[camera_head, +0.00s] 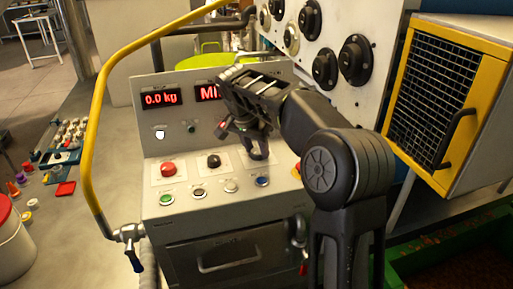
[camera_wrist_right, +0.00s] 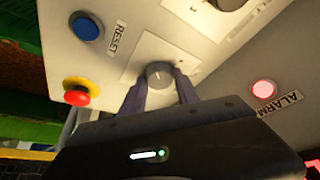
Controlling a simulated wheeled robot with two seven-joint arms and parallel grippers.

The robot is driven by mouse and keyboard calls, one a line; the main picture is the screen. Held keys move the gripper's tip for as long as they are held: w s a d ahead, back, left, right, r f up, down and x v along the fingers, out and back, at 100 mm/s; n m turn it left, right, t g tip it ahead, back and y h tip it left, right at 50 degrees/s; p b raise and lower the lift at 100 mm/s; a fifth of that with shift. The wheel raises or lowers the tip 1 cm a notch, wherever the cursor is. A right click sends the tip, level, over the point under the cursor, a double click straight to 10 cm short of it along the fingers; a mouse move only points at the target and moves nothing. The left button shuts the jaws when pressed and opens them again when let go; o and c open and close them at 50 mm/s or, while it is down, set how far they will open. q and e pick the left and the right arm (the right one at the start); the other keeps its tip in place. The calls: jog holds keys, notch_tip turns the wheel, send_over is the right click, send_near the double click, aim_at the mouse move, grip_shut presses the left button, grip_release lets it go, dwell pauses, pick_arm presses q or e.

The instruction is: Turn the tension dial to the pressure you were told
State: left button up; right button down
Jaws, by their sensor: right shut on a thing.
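The control panel (camera_head: 160,215) stands in the middle of the head view. A dial (camera_wrist_right: 160,70) on a pale square plate is between the fingers of my right gripper (camera_wrist_right: 162,84) in the wrist view. The gripper (camera_head: 250,142) is shut on it, coming down from above at the panel's right side. In the head view the gripper largely covers this dial. A red display (camera_head: 161,97) reads 0.0 kg. A second display (camera_head: 208,92) starts with "MI", the rest hidden behind my arm. My left gripper is not in view.
A red button (camera_head: 168,169) and black knob (camera_head: 213,161) are left of the gripper. A blue RESET button (camera_wrist_right: 87,27), red mushroom button (camera_wrist_right: 77,95) and glowing ALARM light (camera_wrist_right: 263,89) are close by. A yellow rail (camera_head: 91,150) curves along the left.

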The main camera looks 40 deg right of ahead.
jog(key=c, duration=0.9)
grip_release()
jog(key=v, duration=0.7)
jog(key=shift+s+a+r+p, duration=0.1)
jog(key=shift+a+r+p, duration=0.05)
jog(key=shift+r+p, duration=0.25)
jog(key=shift+f, duration=0.15)
